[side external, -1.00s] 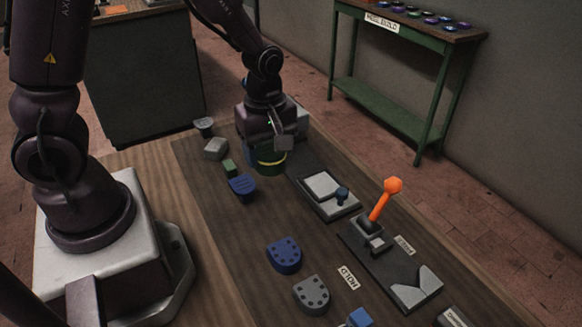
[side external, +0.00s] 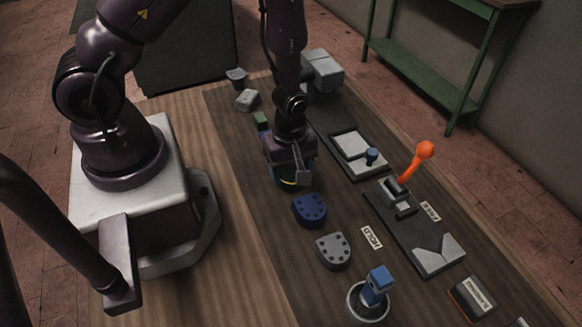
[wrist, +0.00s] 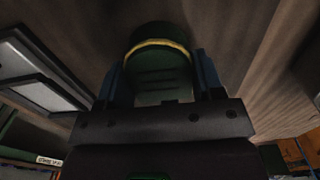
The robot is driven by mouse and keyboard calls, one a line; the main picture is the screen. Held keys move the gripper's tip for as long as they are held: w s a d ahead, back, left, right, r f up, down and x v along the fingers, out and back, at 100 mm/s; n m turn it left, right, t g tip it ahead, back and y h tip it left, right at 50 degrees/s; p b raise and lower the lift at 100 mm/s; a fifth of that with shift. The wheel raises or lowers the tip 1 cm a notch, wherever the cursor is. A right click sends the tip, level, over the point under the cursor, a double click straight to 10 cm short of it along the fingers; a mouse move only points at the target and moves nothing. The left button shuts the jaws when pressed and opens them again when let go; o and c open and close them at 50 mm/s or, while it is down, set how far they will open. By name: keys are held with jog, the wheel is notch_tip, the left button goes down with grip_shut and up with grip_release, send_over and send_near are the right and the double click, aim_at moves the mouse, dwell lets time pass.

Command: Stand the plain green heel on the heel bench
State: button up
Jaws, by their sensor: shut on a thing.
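My gripper (side external: 289,180) is shut on a dark green heel (wrist: 160,65). A yellow band runs along the heel's curved edge, so it does not look fully plain. In the wrist view the heel sits between the two bluish fingers of my gripper (wrist: 162,88). In the side view only a little of the heel (side external: 289,183) shows under the gripper. I cannot tell its height above the dark mat. A green table (side external: 425,75) stands at the back right, its top mostly cut off. A labelled bench edge shows in the wrist view (wrist: 45,160).
A blue heel (side external: 309,209) and a grey heel (side external: 333,250) with holes lie close in front. A press plate (side external: 357,150), an orange lever (side external: 416,165) and a V-shaped block (side external: 438,255) lie right. A small green block (side external: 261,120) is behind.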

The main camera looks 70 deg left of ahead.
jog(key=shift+f, duration=0.15)
jog(key=o, duration=1)
jog(key=shift+c, duration=0.2)
notch_tip(320, 180, up, 26)
jog(key=s+m+t, duration=0.2)
jog(key=m+t, duration=0.1)
jog(key=m, duration=0.6)
jog(key=s+r+m+t, duration=0.2)
jog(key=s+r+m, duration=0.4)
jog(key=r+m, duration=0.2)
jog(key=shift+m+t, duration=0.3)
jog(key=shift+m, duration=0.2)
jog(key=shift+a, duration=0.1)
